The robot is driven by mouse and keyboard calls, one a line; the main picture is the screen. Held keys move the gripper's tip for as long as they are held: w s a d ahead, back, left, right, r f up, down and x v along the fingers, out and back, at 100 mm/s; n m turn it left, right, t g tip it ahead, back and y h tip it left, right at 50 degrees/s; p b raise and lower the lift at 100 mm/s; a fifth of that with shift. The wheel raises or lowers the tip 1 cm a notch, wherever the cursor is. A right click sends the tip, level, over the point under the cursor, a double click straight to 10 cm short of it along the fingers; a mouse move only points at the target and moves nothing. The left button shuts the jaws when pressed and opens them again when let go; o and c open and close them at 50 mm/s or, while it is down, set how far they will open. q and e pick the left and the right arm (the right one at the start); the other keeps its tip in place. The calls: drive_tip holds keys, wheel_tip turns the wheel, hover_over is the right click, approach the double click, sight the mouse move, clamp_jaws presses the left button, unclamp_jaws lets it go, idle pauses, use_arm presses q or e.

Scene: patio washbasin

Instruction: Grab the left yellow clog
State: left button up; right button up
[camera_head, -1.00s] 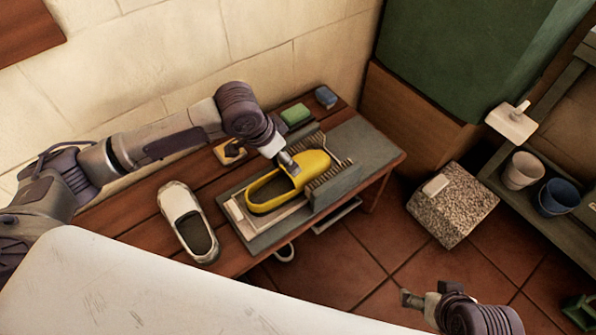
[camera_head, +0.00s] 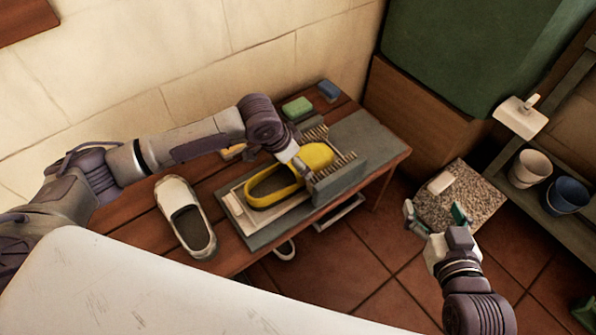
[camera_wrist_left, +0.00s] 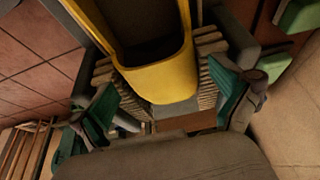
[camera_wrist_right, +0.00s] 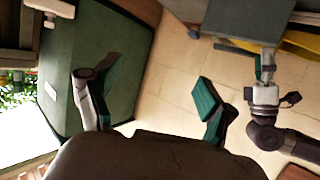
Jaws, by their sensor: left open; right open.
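The yellow clog (camera_head: 318,157) lies with its dark opening up on a grey brush stand, its toe between bristle rows. It also shows in the left wrist view (camera_wrist_left: 165,80). My left gripper (camera_head: 298,165) is at the toe end, partly hiding it. In the left wrist view its open fingers (camera_wrist_left: 170,108) stand wide on either side of the toe, with bristles between. I cannot tell whether they touch the clog. My right gripper (camera_head: 436,210) is open and empty, away from the bench, over the stone block. I see one yellow clog only.
A white clog (camera_head: 183,196) lies left on the wooden bench. A green sponge (camera_head: 297,106) and a blue item (camera_head: 329,90) lie at the back. The speckled stone block (camera_head: 475,184) carries a white bar (camera_head: 440,183). A white bucket (camera_head: 529,168) and a blue bucket (camera_head: 567,194) stand right.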

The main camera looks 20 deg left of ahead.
use_arm(q)
drive_tip(key=shift+b+x, duration=0.4)
drive_tip(key=shift+x, duration=0.7)
drive_tip(key=shift+w+f, duration=0.1)
drive_tip(key=c, duration=1.1)
use_arm(e)
drive_tip(key=r+t, duration=0.1)
drive_tip(key=w+r+t, duration=0.1)
drive_tip(key=r, duration=0.1)
drive_tip(key=a+r+t+y, duration=0.1)
drive_tip(key=shift+w+r, duration=0.25)
drive_tip(key=shift+r, duration=0.1)
